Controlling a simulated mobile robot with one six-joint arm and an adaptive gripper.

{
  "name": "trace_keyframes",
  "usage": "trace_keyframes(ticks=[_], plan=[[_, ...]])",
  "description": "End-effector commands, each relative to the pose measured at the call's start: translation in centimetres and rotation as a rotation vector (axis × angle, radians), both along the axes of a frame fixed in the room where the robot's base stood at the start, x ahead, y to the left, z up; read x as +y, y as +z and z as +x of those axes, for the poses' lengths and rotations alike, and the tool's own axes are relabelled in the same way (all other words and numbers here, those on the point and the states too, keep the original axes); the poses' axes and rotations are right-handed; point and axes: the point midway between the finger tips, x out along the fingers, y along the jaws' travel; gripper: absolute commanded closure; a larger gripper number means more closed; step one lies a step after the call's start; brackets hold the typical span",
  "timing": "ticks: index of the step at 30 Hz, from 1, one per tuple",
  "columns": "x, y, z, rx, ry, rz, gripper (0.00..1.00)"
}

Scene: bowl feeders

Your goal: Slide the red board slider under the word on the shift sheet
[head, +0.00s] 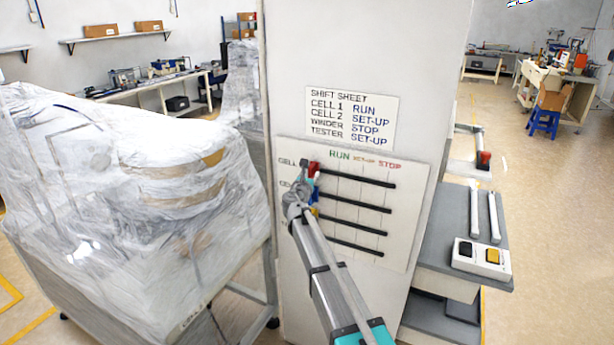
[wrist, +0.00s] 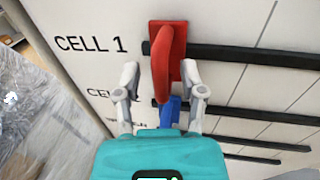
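The red slider (head: 314,168) sits at the left end of the top track, in the CELL 1 row of the board (head: 405,230). In the wrist view, its upright red handle (wrist: 166,62) stands between the two fingers of my gripper (wrist: 160,72). The fingers are apart, with a gap on the handle's left side; contact on the right is unclear. In the head view, my gripper (head: 301,192) partly covers the row labels and lower sliders. The shift sheet (head: 350,118) above reads CELL 1 RUN, CELL 2 SET-UP, WINDER STOP, TESTER SET-UP. The board's headings are RUN, SET-UP, STOP.
A blue slider (wrist: 171,112) sits just below the red one, on the second track. Several black tracks run rightward across the board. A plastic-wrapped machine (head: 130,190) stands left; a grey bench (head: 455,225) with a switch box (head: 482,257) stands right.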

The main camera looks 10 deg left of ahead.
Motion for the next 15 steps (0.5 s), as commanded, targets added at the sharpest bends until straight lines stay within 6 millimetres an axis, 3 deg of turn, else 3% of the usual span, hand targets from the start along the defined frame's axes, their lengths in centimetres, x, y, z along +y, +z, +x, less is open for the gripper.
trace_keyframes(ticks=[1,8,15], plan=[[-0.02,0.00,0.00,0.000,0.000,0.000,0.57],[-0.03,0.00,0.00,0.000,0.000,0.000,0.99],[-0.01,0.01,0.02,0.000,0.000,0.000,1.00]])
